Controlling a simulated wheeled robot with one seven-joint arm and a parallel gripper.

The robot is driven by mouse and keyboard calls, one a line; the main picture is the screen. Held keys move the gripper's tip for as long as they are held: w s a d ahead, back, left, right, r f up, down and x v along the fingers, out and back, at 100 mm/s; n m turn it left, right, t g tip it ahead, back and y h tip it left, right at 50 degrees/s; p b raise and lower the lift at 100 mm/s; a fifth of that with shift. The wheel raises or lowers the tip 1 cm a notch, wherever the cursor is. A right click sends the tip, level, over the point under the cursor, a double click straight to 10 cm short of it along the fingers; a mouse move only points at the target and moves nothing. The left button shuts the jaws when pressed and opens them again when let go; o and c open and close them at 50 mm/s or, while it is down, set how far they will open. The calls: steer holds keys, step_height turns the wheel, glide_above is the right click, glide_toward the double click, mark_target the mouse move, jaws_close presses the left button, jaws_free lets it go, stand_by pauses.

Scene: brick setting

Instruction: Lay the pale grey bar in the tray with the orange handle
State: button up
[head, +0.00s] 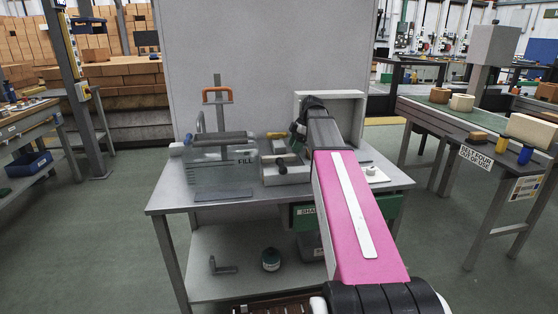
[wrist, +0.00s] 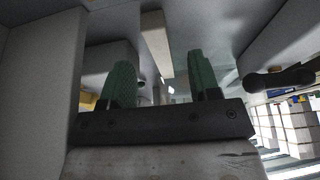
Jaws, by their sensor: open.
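My gripper (wrist: 160,72) shows in the wrist view with two green fingers apart and nothing held between them. A pale bar (wrist: 155,42) lies beyond the fingertips, in line with the gap between them; it looks like the pale grey bar. In the head view my arm covers the right part of the bench, and the bar cannot be made out there. A low pale tray (head: 287,175) sits mid-bench, partly behind my arm; I cannot tell which tray bears the orange handle.
The grey bench (head: 170,200) also holds a clear container (head: 222,178) marked FILL and a pale open-fronted box (head: 345,98) behind my arm. A bracket (head: 222,266) and a small jar (head: 271,260) are on the lower shelf. A conveyor stands to the right.

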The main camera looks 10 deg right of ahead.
mark_target(290, 155)
steer(key=shift+x, duration=2.4)
steer(key=shift+w+d, duration=0.1)
steer(key=shift+w, duration=0.05)
steer(key=c, duration=1)
jaws_close()
steer(key=shift+r, duration=0.15)
